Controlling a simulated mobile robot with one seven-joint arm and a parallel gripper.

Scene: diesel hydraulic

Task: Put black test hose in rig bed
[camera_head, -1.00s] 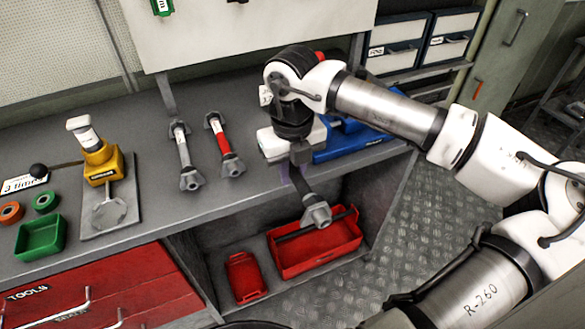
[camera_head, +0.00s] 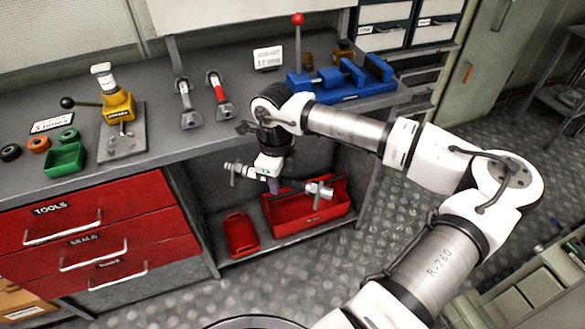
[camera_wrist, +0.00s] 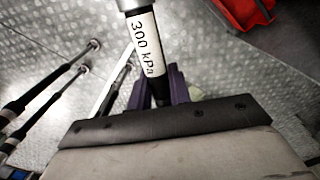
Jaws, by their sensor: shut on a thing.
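My gripper (camera_head: 273,184) is shut on the black test hose (camera_wrist: 143,45), which has metal end fittings. In the head view the hose is held roughly crosswise, low in front of the bench, with one end fitting (camera_head: 318,190) to the right. In the wrist view the purple fingers (camera_wrist: 158,88) are around the hose by its white "300 kPa" label. The blue rig (camera_head: 340,82) with a red-knobbed lever stands on the bench top, behind and to the right of my gripper. The inside of its bed is not clear at this size.
A grey hose (camera_head: 187,103) and a red-banded hose (camera_head: 219,97) lie on the bench. A yellow hand pump (camera_head: 118,105) and green tray (camera_head: 65,159) are left.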

